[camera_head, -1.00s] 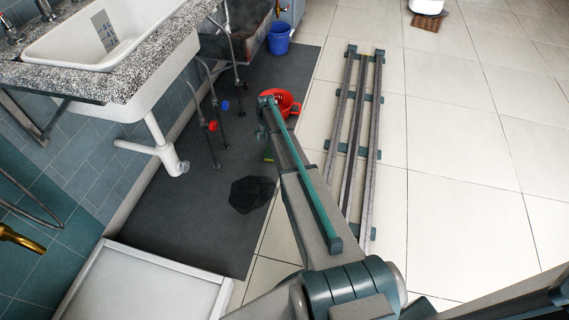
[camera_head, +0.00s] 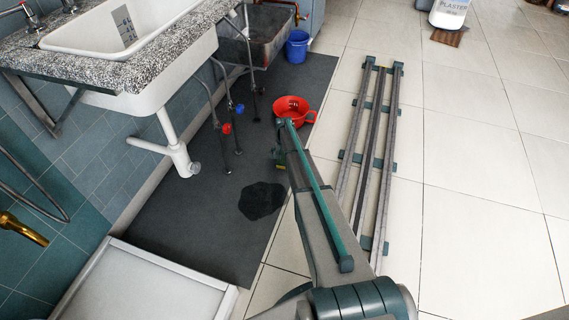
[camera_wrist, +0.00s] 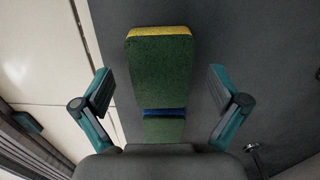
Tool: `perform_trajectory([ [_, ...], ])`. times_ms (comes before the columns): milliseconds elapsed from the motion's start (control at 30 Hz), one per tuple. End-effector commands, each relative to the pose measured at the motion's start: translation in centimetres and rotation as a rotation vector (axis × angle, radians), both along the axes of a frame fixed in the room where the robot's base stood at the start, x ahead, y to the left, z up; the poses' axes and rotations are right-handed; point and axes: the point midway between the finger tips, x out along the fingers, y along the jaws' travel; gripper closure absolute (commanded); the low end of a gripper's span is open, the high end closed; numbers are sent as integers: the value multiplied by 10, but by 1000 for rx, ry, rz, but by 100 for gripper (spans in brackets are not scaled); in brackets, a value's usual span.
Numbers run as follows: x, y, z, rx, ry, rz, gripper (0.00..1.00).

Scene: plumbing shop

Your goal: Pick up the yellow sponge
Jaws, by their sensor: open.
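The sponge (camera_wrist: 160,75) shows in the wrist view as a green-faced block with a yellow edge along its top. Below it in the picture is a smaller green piece with a blue band (camera_wrist: 163,113). I cannot tell whether the two are joined. My gripper (camera_wrist: 161,92) is open, one finger on each side of the sponge, with visible gaps to both. I cannot tell how far above the sponge it is. In the head view my gripper (camera_head: 279,153) is small beside the red basin, with a small yellow-green bit (camera_head: 281,167) by it.
A red basin (camera_head: 292,107) stands just beyond my gripper on the dark mat (camera_head: 180,215). Pipes with a red valve (camera_head: 226,128) and a blue valve (camera_head: 240,107) stand to the left. Long rails (camera_head: 368,160) lie on the tiles to the right. A dark wet patch (camera_head: 262,200) lies nearer.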

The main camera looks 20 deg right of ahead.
Motion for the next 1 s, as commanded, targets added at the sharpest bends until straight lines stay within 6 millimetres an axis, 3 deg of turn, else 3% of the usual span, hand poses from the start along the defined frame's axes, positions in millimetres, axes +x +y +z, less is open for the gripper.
perform_trajectory([
  [100,0,0,-16,1,1,0,3],
  [367,0,0,-17,0,0,0,3],
  [633,0,0,-17,0,0,0,45],
  [1000,0,0,-16,0,0,0,45],
])
